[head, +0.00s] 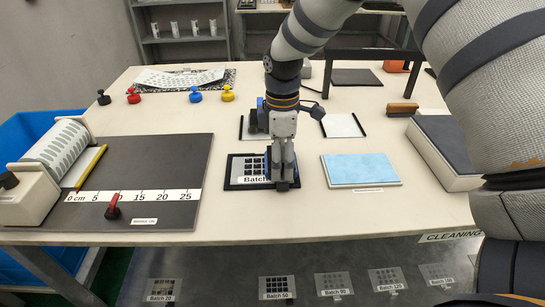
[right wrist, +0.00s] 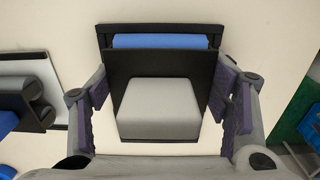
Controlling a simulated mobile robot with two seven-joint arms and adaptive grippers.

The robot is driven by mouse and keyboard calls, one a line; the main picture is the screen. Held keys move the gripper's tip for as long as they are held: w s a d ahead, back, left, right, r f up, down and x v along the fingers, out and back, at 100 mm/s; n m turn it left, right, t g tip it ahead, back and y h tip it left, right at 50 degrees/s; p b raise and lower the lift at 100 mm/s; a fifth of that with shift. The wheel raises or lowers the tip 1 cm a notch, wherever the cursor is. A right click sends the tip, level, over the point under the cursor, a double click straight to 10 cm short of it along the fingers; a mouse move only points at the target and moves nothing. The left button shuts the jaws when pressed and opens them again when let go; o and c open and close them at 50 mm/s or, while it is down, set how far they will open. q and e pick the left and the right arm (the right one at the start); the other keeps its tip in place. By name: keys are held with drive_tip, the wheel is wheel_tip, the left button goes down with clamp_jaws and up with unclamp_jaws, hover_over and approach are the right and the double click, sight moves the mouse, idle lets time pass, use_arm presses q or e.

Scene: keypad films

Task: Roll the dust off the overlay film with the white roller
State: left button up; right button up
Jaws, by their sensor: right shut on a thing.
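My right gripper (head: 283,182) points down over the near part of the overlay film (head: 236,169), which has dark key squares and the word "Batch" and lies on a dark plate. In the right wrist view, the gripper (right wrist: 160,108) is shut on a black holder (right wrist: 112,68) with a pale grey block (right wrist: 160,108) and a blue bar (right wrist: 160,41). I cannot tell whether this is the white roller. The gripper hides part of the film, and any dust is too small to see. My left gripper is not in view.
A light blue pad (head: 361,169) lies right of the film. Behind it are a white-topped tray (head: 343,126) and a blue-and-black tool (head: 259,116). A ruler board (head: 140,180) and a drum (head: 58,148) stand left. A grey-topped box (head: 447,150) is at right.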

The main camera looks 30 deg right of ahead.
sight(240, 169)
drive_tip(key=shift+s+d, duration=0.2)
drive_tip(key=shift+d, duration=0.2)
drive_tip(key=shift+w+a+r, duration=0.1)
drive_tip(key=shift+w+a, duration=0.35)
drive_tip(key=shift+a, duration=0.25)
drive_tip(key=shift+w+a, duration=0.4)
drive_tip(key=shift+a, duration=0.25)
drive_tip(key=shift+w+a+f+b, duration=0.1)
drive_tip(key=shift+w+a+b, duration=0.1)
drive_tip(key=shift+w+a, duration=0.4)
drive_tip(key=shift+w+a+f+b, duration=0.15)
drive_tip(key=shift+w+a, duration=0.1)
drive_tip(key=shift+a, duration=0.6)
drive_tip(key=shift+w+a+b, duration=0.2)
drive_tip(key=shift+w+a, duration=0.25)
drive_tip(key=shift+a, duration=0.25)
drive_tip(key=shift+w+a+r, duration=0.1)
drive_tip(key=shift+w+a, duration=0.15)
drive_tip(key=shift+a, duration=0.2)
drive_tip(key=shift+w+a+r, duration=0.1)
drive_tip(key=shift+w+a, duration=0.15)
drive_tip(key=shift+a, duration=0.2)
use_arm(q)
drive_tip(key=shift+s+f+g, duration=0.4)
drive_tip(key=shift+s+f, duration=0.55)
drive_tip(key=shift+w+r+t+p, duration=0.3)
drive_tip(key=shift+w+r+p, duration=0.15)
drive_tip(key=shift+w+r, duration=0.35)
use_arm(e)
wheel_tip(240, 169, up, 7)
